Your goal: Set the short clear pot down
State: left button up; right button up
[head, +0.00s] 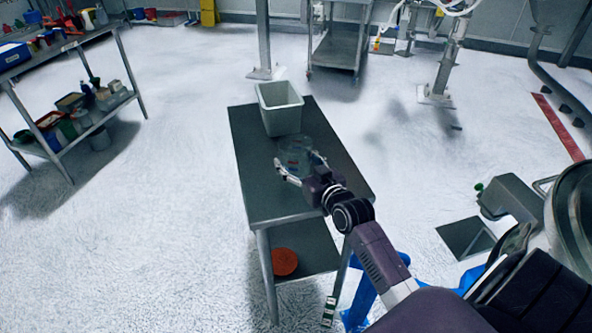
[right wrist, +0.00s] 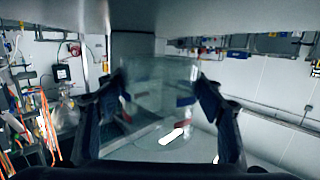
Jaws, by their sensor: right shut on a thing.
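The short clear pot (head: 295,150) is see-through and upright over the middle of a dark-topped table (head: 252,190). My right gripper (head: 298,172) reaches in from the lower right with its fingers on both sides of the pot, shut on it. In the right wrist view the pot (right wrist: 160,88) fills the space between the two dark fingers (right wrist: 160,105). I cannot tell whether its base touches the table top. My left gripper is not in view.
A pale grey bin (head: 281,112) stands at the table's far end, just beyond the pot. The near part of the table top is bare. An orange-red round thing (head: 285,261) lies on the lower shelf. A metal vessel (head: 576,215) is at the right edge.

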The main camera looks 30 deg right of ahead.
notch_tip(320, 180, down, 4)
jog(key=shift+r, duration=0.15)
jog(key=shift+f, duration=0.2)
jog(key=o, duration=1.3)
